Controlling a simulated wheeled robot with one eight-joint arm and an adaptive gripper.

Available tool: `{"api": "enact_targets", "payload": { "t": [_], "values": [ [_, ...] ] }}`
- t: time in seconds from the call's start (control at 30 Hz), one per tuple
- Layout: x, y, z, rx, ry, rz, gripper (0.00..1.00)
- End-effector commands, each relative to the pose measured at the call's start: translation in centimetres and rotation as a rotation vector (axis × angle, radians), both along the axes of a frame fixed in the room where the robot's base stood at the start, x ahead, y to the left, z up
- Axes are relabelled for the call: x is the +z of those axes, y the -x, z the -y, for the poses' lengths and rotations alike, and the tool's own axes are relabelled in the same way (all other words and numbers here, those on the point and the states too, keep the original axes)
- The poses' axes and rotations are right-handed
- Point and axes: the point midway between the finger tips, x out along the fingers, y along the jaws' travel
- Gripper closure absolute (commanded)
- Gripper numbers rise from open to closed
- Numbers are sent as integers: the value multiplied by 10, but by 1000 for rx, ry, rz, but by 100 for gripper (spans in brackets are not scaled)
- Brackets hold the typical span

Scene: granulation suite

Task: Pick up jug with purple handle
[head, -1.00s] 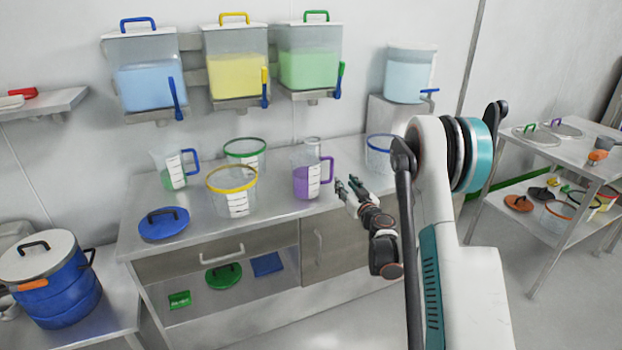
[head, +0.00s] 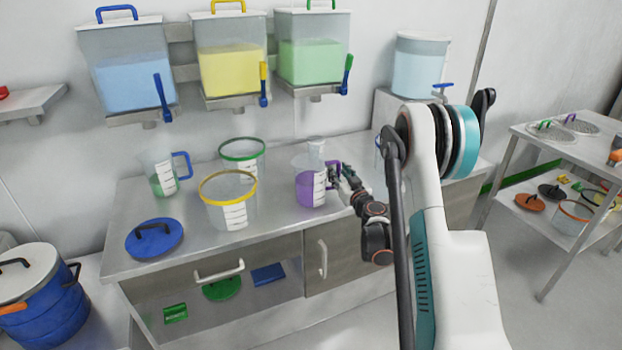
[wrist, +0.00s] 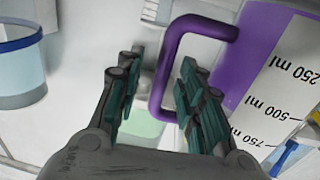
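The jug with the purple handle (head: 309,183) stands upright on the steel counter. It is clear, with purple contents and a white measuring scale. In the wrist view the jug (wrist: 268,75) fills the right side, with its purple handle (wrist: 166,68) in front of my gripper. My gripper (wrist: 158,78) is open, its two dark green fingers apart. The handle's vertical bar lies between the fingertips, nearer the right finger. I cannot tell whether that finger touches it. In the head view my gripper (head: 339,178) is at the handle's right side.
A yellow-rimmed container (head: 229,188), green-rimmed container (head: 243,149) and blue-handled jug (head: 163,173) stand to the left. A blue lid (head: 154,239) lies at the counter's left. Dispensers (head: 230,60) hang above.

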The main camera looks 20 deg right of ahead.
Motion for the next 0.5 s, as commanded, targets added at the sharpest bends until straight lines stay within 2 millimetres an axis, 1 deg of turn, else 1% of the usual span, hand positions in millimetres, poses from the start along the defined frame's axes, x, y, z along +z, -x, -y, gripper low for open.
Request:
{"api": "enact_targets", "payload": {
  "t": [0.27, 0.3, 0.37, 0.4, 0.43, 0.5],
  "values": [
    [0, 0, 0, -1, 0, 0, 65],
    [0, 0, 0, -1, 0, 0, 70],
    [0, 0, 0, -1, 0, 0, 83],
    [0, 0, 0, -1, 0, 0, 92],
    [0, 0, 0, -1, 0, 0, 99],
    [0, 0, 0, -1, 0, 0, 100]
  ]
}}
